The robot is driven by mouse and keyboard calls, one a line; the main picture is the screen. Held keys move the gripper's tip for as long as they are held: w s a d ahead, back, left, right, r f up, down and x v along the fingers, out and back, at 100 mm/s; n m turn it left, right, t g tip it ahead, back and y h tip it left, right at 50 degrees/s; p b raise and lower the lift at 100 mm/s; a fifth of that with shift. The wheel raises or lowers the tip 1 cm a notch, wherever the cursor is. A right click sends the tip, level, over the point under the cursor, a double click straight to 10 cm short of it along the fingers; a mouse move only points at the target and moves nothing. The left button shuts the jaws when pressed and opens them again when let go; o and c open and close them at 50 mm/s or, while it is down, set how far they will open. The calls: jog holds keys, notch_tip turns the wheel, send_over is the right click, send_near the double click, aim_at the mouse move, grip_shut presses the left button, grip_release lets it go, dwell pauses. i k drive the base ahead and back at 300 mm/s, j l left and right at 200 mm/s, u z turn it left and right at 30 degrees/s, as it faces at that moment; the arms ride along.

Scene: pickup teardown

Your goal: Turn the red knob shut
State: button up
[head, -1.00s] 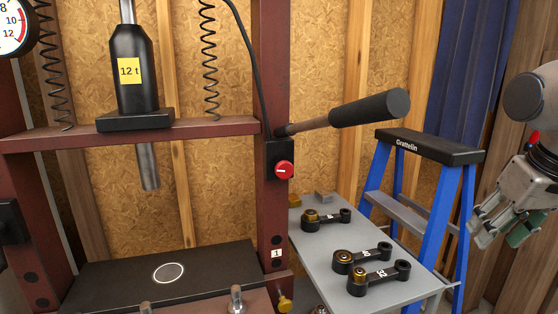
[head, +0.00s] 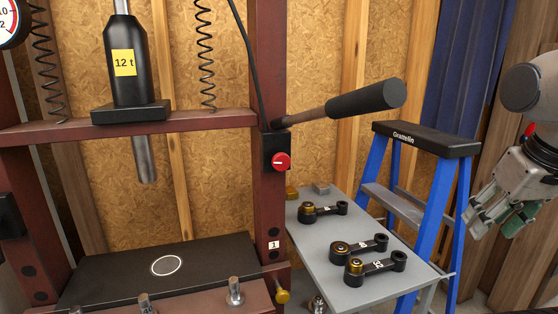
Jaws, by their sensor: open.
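The red knob (head: 281,161) sits on a black valve block (head: 271,146) on the press's right upright. Its white mark lies roughly level. The pump handle (head: 360,102) with its black grip sticks out to the right just above the knob. My gripper (head: 482,218) is at the right edge of the head view, well to the right of the knob, in front of the blue ladder's right side. It is open and empty, with its fingers pointing down and left.
A grey table (head: 335,265) right of the press holds several black arms with brass bushings. A blue stepladder (head: 450,215) stands behind it. The press bed (head: 110,275) carries a black plate, with metal pins in front. A brass knob (head: 283,296) juts out below.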

aim_at(281, 162)
jog(key=k+j, duration=0.9)
jog(key=j, duration=0.15)
